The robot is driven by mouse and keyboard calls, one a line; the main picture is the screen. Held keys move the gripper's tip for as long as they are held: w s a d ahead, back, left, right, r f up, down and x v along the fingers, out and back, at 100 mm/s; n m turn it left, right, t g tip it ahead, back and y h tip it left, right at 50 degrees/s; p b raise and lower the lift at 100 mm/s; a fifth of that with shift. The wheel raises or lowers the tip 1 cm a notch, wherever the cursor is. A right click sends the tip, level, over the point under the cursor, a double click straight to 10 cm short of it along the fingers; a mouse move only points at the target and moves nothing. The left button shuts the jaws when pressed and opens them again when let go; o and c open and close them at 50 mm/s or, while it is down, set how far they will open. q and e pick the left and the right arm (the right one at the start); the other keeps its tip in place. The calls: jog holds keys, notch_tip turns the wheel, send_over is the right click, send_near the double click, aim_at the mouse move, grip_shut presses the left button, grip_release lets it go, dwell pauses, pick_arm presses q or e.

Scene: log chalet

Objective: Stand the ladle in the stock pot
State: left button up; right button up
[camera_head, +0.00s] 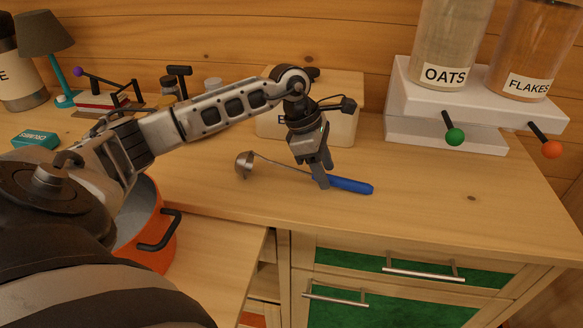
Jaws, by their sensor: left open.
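The ladle (349,185) lies on the wooden counter, with its blue handle to the right and its metal bowl to the left. My left gripper (324,180) points down over the ladle, its fingers at the left end of the blue handle. It is open; whether the fingers touch the handle cannot be told. The orange stock pot (160,240) stands at the lower left on a lower wooden surface, its black handle showing. My arm hides much of the pot. My right gripper is not in view.
A bread bin (340,126) stands behind my gripper. A lamp (42,40), a small teal box (36,140) and several small items stand at the back left. The counter right of the ladle is clear.

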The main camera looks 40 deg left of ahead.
pick_arm(q)
jog(key=shift+x, duration=0.95)
jog(key=shift+c, duration=0.4)
grip_shut()
jog(key=shift+r, duration=0.1)
